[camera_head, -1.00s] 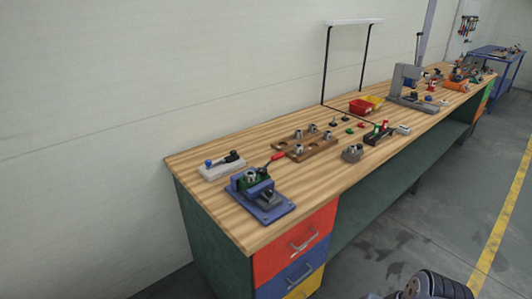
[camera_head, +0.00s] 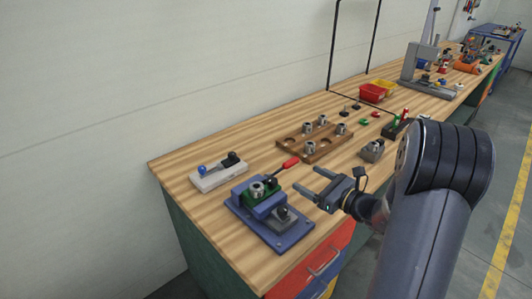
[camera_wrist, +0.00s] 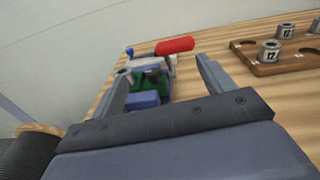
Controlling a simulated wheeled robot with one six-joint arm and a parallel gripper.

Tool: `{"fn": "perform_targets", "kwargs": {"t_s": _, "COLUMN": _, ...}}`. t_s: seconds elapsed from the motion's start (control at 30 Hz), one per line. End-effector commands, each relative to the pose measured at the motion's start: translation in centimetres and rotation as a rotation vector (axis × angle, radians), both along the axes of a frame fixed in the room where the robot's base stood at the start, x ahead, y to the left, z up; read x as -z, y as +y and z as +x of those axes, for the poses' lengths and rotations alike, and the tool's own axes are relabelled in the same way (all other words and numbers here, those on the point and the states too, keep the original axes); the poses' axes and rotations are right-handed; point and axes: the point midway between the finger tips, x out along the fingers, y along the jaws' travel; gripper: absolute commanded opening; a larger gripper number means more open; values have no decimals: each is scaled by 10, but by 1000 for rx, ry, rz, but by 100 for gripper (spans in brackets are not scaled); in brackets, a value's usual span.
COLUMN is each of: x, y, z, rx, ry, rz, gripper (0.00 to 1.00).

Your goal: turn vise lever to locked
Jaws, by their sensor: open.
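The blue vise (camera_head: 268,212) is at the near left end of the wooden bench, with a green part (camera_head: 254,191) and a grey cylinder in its jaws. Its lever has a red grip (camera_head: 291,163) that points up and to the right, toward the wooden rack. My gripper (camera_head: 306,182) is open and empty, just right of the vise and below the red grip in the picture. In the wrist view, the red grip (camera_wrist: 175,45) appears beyond and between my fingertips (camera_wrist: 162,75), apart from them. The vise body (camera_wrist: 150,98) is partly hidden by my left finger.
A white block with a blue-knobbed lever (camera_head: 218,175) lies left of the vise. A wooden rack (camera_head: 315,143) with grey cylinders stands behind. A grey block (camera_head: 372,151) and red and yellow bins (camera_head: 373,93) are farther right.

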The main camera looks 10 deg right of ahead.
Motion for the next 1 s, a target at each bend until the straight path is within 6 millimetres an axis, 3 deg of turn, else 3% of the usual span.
{"fn": "perform_targets", "kwargs": {"t_s": 0.1, "x": 4, "y": -16, "z": 9, "rx": 56, "ry": -1, "rz": 58, "gripper": 76}}
{"fn": "perform_targets", "kwargs": {"t_s": 0.2, "x": 4, "y": -17, "z": 15, "rx": 69, "ry": -1, "rz": 73, "gripper": 76}}
{"fn": "perform_targets", "kwargs": {"t_s": 0.7, "x": 2, "y": 34, "z": 81, "rx": 63, "ry": -2, "rz": 70, "gripper": 76}}
{"fn": "perform_targets", "kwargs": {"t_s": 1.0, "x": 4, "y": 45, "z": 98, "rx": 67, "ry": -2, "rz": 69, "gripper": 76}}
